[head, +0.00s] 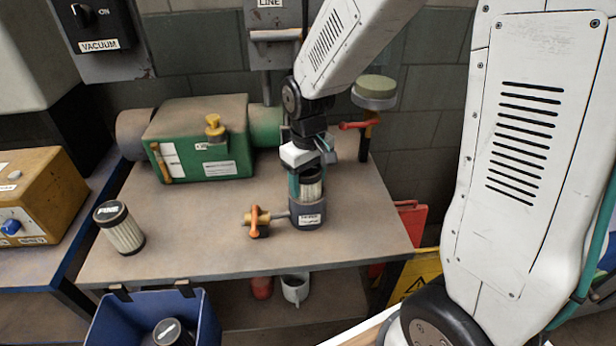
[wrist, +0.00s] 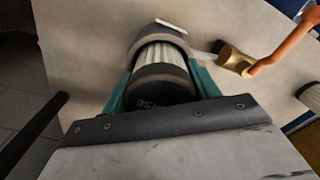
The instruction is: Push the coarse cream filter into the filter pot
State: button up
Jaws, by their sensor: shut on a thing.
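The coarse cream filter (head: 312,188) is upright, with pale pleats and a dark cap whose lettering is partly hidden. My gripper (head: 307,178) is shut on it from above, with teal fingers on either side of the cap. The grey filter pot (head: 308,212), with a white label, stands on the table directly below. In the wrist view the filter's pleats (wrist: 160,54) show between its cap (wrist: 162,88) and the pot's rim (wrist: 150,40). The filter's lower end is hidden by the pot and seems to be inside its mouth; the depth cannot be told.
A filter marked FINE (head: 121,230) stands on the table (head: 200,250) at left. An orange-handled valve (head: 255,221) joins the pot's left side. A green pump (head: 205,140) is behind. A blue bin (head: 120,322) with a dark-capped filter (head: 172,333) hangs at the front edge.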

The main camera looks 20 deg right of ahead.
jog(key=shift+f, duration=0.4)
jog(key=o, duration=1.2)
notch_tip(320, 180, up, 7)
jog(key=shift+f, duration=0.1)
jog(key=shift+r, duration=0.5)
